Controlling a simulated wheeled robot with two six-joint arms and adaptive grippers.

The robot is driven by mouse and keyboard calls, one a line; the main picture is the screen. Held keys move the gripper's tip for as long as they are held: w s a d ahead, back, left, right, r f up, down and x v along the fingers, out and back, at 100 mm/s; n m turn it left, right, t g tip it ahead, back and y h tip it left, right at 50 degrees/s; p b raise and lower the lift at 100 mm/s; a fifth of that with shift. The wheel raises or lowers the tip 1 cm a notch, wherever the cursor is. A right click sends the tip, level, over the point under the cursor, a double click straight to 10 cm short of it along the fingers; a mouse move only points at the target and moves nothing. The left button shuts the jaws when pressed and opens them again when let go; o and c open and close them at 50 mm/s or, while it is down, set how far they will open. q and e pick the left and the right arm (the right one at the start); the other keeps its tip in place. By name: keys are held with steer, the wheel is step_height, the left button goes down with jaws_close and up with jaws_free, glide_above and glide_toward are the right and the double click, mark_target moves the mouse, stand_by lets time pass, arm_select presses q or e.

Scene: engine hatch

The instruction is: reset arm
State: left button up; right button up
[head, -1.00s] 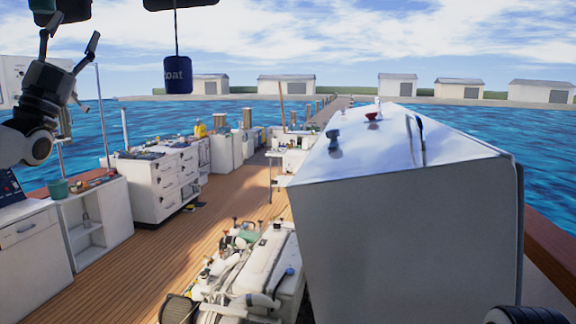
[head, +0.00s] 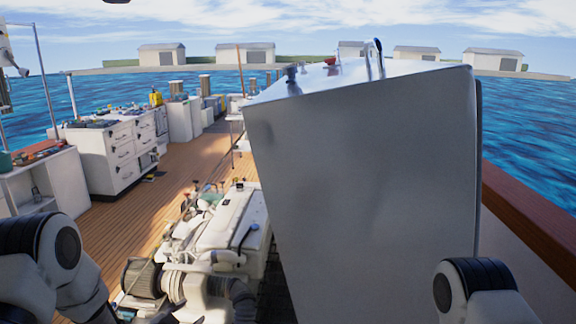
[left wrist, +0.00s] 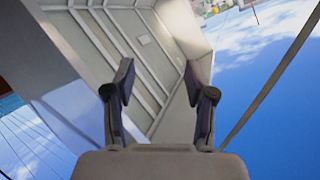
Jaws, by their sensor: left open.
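My left gripper (left wrist: 160,95) is open in the left wrist view, its two dark fingers apart with nothing between them. Beyond the fingers is a pale ribbed panel (left wrist: 110,45), with sky to the right. In the head view, a white and black part of my left arm (head: 72,270) shows at the lower left; I cannot clearly make out its fingers there. A white and black part of my right arm (head: 475,290) shows at the lower right, and its gripper is out of view.
A large grey raised hatch cover (head: 365,165) fills the middle right. A pale engine (head: 225,225) lies left of it. White drawer cabinets (head: 118,160) and a shelf unit (head: 55,185) stand at the left. Open wooden deck (head: 185,165) lies between. A brown rail (head: 530,215) runs along the right.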

arm_select(q)
steer(key=s+d+f+n+g+y+b, duration=0.3)
steer(key=s+f+g, duration=0.5)
steer(key=s+f, duration=1.45)
steer(key=s+a+r+n+g+y, duration=0.1)
steer(key=s+n+g, duration=0.4)
steer(key=s, duration=1.3)
steer(key=shift+a+r+n+g+p, duration=0.3)
steer(key=shift+a+r+n, duration=0.3)
steer(key=shift+a+n, duration=0.45)
steer(key=shift+a, duration=0.1)
